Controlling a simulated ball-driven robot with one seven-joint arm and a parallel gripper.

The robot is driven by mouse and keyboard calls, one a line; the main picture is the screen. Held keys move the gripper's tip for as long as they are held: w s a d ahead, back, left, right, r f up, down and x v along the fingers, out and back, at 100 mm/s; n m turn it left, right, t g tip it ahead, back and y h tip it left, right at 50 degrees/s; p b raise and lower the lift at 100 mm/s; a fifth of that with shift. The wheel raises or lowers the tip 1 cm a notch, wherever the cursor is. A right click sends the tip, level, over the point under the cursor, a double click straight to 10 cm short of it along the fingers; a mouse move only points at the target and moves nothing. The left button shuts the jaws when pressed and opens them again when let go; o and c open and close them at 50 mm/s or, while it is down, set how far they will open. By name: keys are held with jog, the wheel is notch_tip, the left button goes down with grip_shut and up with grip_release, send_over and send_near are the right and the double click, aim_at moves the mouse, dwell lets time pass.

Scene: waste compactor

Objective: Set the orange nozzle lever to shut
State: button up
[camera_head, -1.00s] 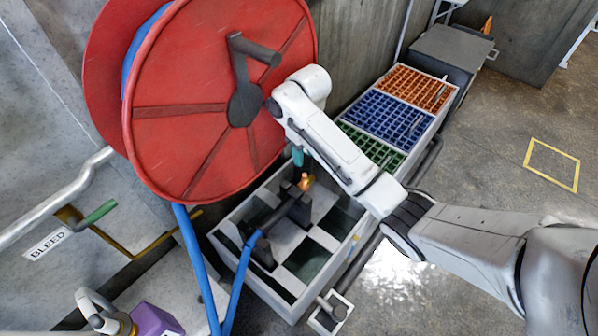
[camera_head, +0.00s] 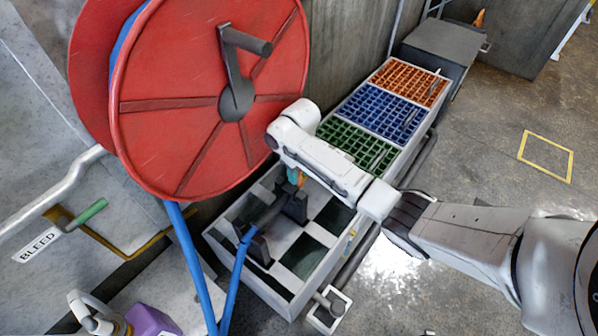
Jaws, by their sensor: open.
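The orange nozzle lever (camera_head: 299,179) shows only as a small patch at the top end of the dark nozzle (camera_head: 265,214). The nozzle lies on dark supports in a grey-walled bin with a black-and-white checkered floor, and the blue hose (camera_head: 232,284) runs from its lower end. My gripper (camera_head: 292,175) is open; only a small teal part of it shows, right at the lever. My arm hides most of the gripper, so I cannot tell whether it touches the lever or which way the lever is set.
A large red hose reel (camera_head: 165,140) with a dark crank stands close left of my arm. Green (camera_head: 350,146), blue (camera_head: 384,115) and orange (camera_head: 410,82) grates lie behind. A green-handled BLEED valve (camera_head: 92,212) is at left. The floor at right is open.

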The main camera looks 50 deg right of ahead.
jog(key=shift+c, duration=0.3)
grip_shut()
dwell(0.3)
